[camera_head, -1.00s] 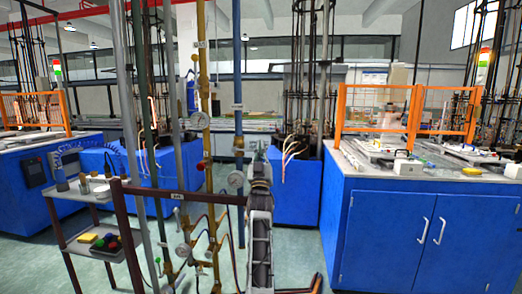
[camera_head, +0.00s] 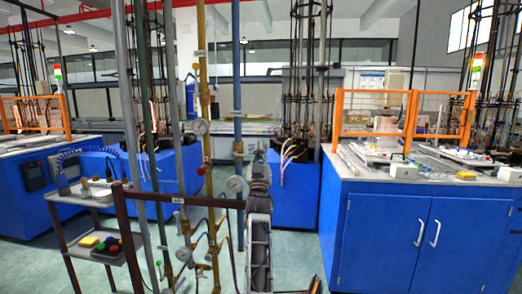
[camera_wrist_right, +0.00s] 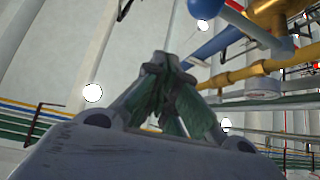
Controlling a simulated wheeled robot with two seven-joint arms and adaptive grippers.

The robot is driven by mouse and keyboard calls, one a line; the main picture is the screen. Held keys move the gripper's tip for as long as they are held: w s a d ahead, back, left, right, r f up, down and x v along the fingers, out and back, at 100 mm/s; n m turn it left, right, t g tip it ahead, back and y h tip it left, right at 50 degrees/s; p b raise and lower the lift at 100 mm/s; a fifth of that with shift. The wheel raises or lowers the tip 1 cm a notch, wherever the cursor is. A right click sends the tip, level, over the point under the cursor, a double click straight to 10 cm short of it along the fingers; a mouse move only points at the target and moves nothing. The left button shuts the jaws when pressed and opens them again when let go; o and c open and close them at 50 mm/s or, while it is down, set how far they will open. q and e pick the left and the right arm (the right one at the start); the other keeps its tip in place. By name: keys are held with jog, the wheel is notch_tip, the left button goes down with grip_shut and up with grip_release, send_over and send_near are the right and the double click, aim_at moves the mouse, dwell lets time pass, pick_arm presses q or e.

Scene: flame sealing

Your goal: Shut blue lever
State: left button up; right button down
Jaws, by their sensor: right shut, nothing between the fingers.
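My right gripper (camera_head: 257,150) stands upright in the middle of the head view, just right of the blue pipe (camera_head: 238,80). In the right wrist view its fingertips (camera_wrist_right: 165,62) meet, with nothing between them. A blue pipe (camera_wrist_right: 215,43) runs behind and right of the fingertips there. A blue rounded part with a bar (camera_wrist_right: 248,24) crosses near the top, apart from the fingertips. I cannot tell for sure whether this is the blue lever, or whether it is open or shut. In the head view the lever is too small to make out. My left gripper is out of view.
Yellow pipes (camera_head: 203,80) (camera_wrist_right: 250,78) stand close by, left of the blue one in the head view. A round gauge (camera_head: 235,184) sits low beside the blue pipe. A dark rail (camera_head: 185,201) crosses in front. A small cart (camera_head: 100,243) stands left, a blue cabinet (camera_head: 385,235) right.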

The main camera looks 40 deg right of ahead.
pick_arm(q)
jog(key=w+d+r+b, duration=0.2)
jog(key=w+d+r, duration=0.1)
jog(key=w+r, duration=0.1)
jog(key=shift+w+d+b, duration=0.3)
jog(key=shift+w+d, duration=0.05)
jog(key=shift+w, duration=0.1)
pick_arm(e)
jog(key=s+a+f, duration=0.2)
jog(key=a+f, duration=0.3)
jog(key=shift+s+a+f, duration=0.3)
jog(key=shift+s+f, duration=0.05)
